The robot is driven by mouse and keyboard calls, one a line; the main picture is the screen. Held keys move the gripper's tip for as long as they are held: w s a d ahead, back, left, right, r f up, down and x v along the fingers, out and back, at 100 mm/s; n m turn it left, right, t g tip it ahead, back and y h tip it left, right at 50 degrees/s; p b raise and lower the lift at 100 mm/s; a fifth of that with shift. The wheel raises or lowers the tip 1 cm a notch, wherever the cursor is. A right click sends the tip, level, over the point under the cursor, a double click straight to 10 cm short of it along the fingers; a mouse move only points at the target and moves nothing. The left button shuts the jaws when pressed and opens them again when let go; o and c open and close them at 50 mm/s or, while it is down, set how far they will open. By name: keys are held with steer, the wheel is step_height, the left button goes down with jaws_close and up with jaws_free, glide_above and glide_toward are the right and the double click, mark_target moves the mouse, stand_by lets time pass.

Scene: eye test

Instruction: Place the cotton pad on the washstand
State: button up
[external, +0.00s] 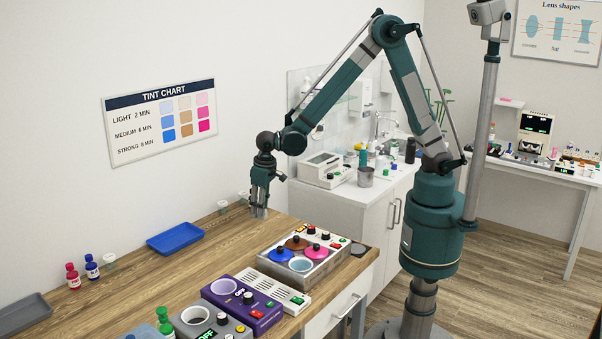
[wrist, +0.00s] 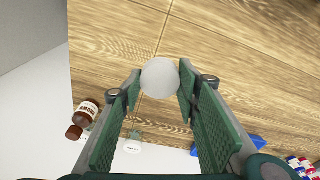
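A round white disc, which looks like the cotton pad (wrist: 160,77), sits between my fingertips in the wrist view. Both fingertips of my gripper (wrist: 159,88) appear to touch its rim, one on each side. In the external view my gripper (external: 259,208) points down over the back right part of the wooden counter, and the pad is too small to make out clearly. The washstand (external: 345,212) is the white cabinet behind and right of the counter, with a tap (external: 378,124) at its back. My arm hides part of it.
A white device (external: 325,170) and a grey cup (external: 365,177) stand on the washstand, with several bottles behind. The tinting unit (external: 302,263) with coloured lids stands on the wooden counter (external: 200,262). A blue tray (external: 175,238) lies left of my gripper. A brown bottle (wrist: 86,112) stands near the wall.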

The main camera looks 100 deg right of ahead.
steer(key=w+n, duration=0.1)
steer(key=n, duration=0.1)
steer(key=w+f+n, duration=0.1)
steer(key=w+a+n, duration=0.1)
steer(key=n, duration=0.1)
steer(key=shift+w+f+n+y, duration=0.2)
steer(key=shift+w+n+y, duration=0.1)
steer(key=shift+w, duration=0.05)
steer(key=shift+w+a, duration=0.1)
steer(key=shift+w, duration=0.1)
steer(key=w+a+r+n, duration=0.3)
steer(key=w+a, duration=1.7)
steer(key=a, duration=0.2)
steer(key=w+a+r+n, duration=0.1)
steer(key=w+a, duration=0.2)
steer(key=a, duration=0.9)
steer(key=w+a+r+n, duration=0.1)
steer(key=w+a, duration=0.3)
steer(key=a, duration=0.9)
steer(key=shift+y, duration=0.3)
steer(key=shift+f, duration=0.1)
